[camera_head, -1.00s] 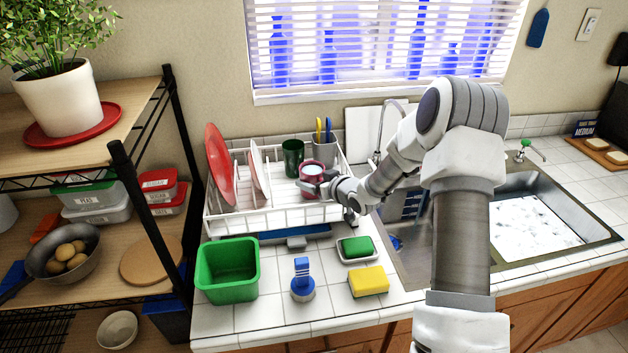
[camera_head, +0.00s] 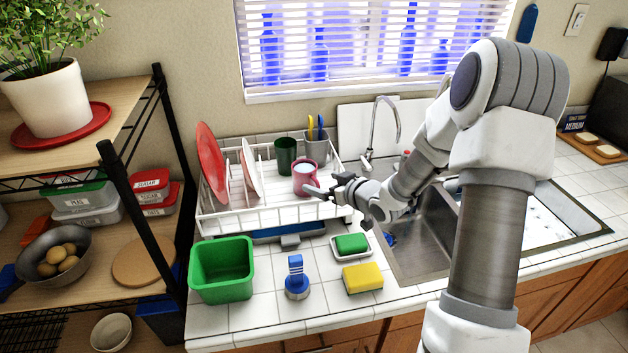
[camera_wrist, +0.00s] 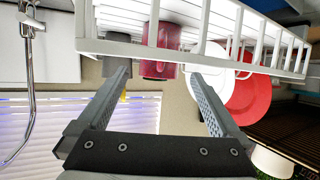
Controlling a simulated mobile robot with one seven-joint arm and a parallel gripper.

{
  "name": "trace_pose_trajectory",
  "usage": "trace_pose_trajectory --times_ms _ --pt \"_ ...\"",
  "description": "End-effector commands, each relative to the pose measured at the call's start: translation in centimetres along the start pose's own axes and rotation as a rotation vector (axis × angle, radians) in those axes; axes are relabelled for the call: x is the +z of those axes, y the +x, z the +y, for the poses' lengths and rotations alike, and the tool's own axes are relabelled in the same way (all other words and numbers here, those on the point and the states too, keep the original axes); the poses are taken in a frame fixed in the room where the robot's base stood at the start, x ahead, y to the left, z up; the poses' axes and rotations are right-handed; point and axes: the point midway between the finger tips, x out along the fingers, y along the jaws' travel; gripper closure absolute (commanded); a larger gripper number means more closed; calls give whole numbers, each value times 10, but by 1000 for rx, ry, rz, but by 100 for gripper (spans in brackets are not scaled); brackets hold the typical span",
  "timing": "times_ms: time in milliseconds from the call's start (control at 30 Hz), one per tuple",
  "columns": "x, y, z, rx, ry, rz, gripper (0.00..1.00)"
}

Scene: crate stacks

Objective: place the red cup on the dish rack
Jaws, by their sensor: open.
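The red cup (camera_head: 304,180) stands upright in the white dish rack (camera_head: 268,216), near its right end. It is in front of the grey utensil holder and right of the dark green cup. In the wrist view, which is turned over, the red cup (camera_wrist: 172,38) sits behind the rack's wire rails (camera_wrist: 130,48). My gripper (camera_head: 324,184) is just to the right and front of the cup. The wrist view shows my gripper (camera_wrist: 160,74) open, its fingers apart with nothing held between them.
A red plate (camera_head: 211,165) and a white plate (camera_head: 250,167) stand in the rack's left half. The green cup (camera_head: 286,156) and utensil holder (camera_head: 317,146) are behind. A green tub (camera_head: 222,270), blue brush (camera_head: 297,280) and yellow sponge (camera_head: 362,278) stand in front. The faucet (camera_head: 387,125) rises to the right.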

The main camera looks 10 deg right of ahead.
Motion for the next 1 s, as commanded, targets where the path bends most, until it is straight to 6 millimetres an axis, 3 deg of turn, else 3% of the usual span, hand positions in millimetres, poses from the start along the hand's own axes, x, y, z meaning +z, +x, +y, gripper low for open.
trace_pose_trajectory --times_ms 100,233,767,1000 --pt "0 -18 1 2 -1 1 0" --pt "0 -27 0 1 1 0 0" --pt "-2 -30 1 4 -3 -2 0" --pt "-32 -46 14 114 -58 -78 0"
